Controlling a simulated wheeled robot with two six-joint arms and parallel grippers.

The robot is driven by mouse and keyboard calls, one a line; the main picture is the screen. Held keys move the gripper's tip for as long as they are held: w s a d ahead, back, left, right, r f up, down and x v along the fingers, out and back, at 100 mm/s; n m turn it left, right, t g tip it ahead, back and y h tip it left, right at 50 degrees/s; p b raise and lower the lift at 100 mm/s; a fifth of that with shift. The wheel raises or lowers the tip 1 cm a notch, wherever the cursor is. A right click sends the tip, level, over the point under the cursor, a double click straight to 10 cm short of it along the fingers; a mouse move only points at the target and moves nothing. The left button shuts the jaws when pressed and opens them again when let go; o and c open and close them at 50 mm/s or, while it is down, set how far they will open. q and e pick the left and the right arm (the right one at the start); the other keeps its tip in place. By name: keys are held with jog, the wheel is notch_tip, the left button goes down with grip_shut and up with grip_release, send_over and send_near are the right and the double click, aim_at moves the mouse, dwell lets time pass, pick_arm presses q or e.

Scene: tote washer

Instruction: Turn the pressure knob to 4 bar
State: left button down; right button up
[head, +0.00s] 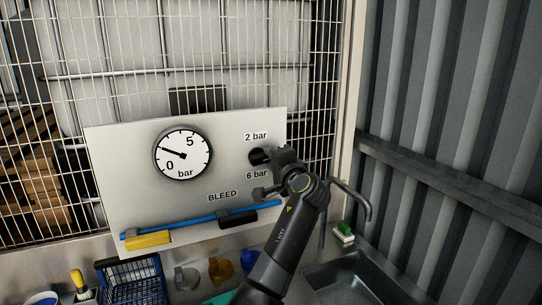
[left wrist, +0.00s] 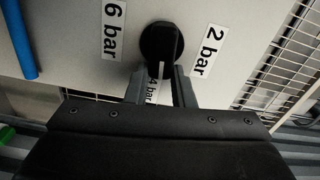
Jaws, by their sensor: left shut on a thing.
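The black pressure knob (left wrist: 161,40) sits on the pale panel between the "6 bar" label (left wrist: 115,30) and the "2 bar" label (left wrist: 208,50). The "4 bar" label (left wrist: 152,90) shows partly between my fingers. My left gripper (left wrist: 162,72) is shut on the knob's ridge. In the head view my left gripper (head: 270,157) largely covers the knob (head: 257,157) and hides the "4 bar" label. The knob's exact pointing is hard to tell. The round gauge (head: 182,168) has its needle to the left and slightly up, between 0 and 5. My right gripper is out of view.
A dark handle (head: 262,192) is below the knob, near the "BLEED" label (head: 223,196). A blue wand (head: 190,222) hangs along the panel's lower edge. Below are a blue basket (head: 132,282) and a sink (head: 350,278) with a tap (head: 362,195). Wire mesh stands behind.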

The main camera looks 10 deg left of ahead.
pick_arm(q)
jog(key=shift+f+m, duration=0.1)
jog(key=shift+m, duration=0.5)
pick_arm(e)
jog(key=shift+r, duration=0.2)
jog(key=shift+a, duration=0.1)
pick_arm(q)
jog(key=c, duration=1.2)
grip_release()
jog(key=shift+c, duration=0.2)
